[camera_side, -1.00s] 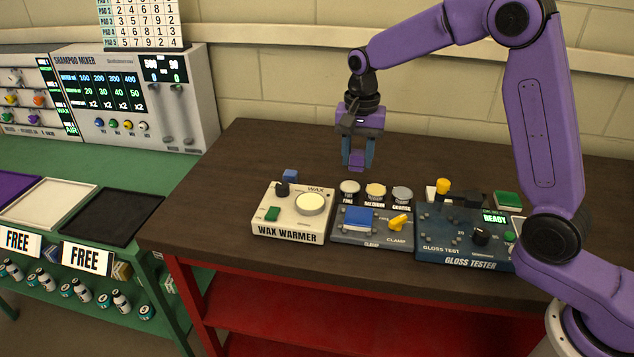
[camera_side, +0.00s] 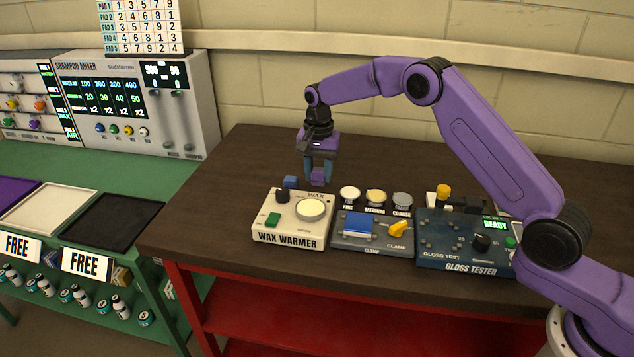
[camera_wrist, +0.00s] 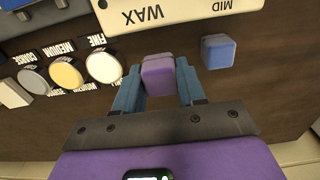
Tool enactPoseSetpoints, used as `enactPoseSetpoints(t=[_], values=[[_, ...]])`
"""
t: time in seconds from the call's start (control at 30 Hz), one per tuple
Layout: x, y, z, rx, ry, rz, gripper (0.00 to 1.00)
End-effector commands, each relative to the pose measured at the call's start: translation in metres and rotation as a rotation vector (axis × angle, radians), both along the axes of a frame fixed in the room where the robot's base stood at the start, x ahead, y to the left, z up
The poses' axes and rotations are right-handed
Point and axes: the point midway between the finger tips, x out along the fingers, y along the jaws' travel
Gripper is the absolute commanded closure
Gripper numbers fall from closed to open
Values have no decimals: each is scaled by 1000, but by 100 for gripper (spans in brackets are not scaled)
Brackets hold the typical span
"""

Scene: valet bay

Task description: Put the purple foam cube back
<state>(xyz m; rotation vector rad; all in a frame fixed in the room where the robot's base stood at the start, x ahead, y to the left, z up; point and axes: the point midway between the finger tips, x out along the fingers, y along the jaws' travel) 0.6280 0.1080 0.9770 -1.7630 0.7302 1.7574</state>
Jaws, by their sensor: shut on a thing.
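The purple foam cube (camera_side: 318,176) is held between the blue fingertips of my gripper (camera_side: 320,170). It also shows in the wrist view (camera_wrist: 158,76), between the two fingers (camera_wrist: 158,90). In the side view, my gripper is behind the wax warmer (camera_side: 291,220), near its back right corner. The cube appears to be held above the brown tabletop. A blue cube (camera_side: 290,182) sits on the table behind the wax warmer, to the left of my gripper; it also shows in the wrist view (camera_wrist: 218,51).
Three round pads, fine (camera_side: 349,194), medium (camera_side: 376,197) and coarse (camera_side: 402,200), stand right of my gripper. The clamp unit (camera_side: 372,232) and gloss tester (camera_side: 462,240) are in front and to the right. The back left of the brown table (camera_side: 245,150) is clear.

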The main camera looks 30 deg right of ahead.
Motion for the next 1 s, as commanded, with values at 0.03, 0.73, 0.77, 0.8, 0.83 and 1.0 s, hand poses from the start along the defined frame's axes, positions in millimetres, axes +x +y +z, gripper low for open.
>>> enactPoseSetpoints(t=[0.03, 0.73, 0.77, 0.8, 0.83, 1.0], values=[[1, 0, -1, 0, 0, 0, 89], [5, 1, -39, 0, 0, 0, 89], [5, 1, -40, 0, 0, 0, 89], [5, 1, -40, 1, -1, 0, 54], [6, 1, -40, 0, -1, 0, 44], [5, 1, -40, 1, -1, 0, 35]])
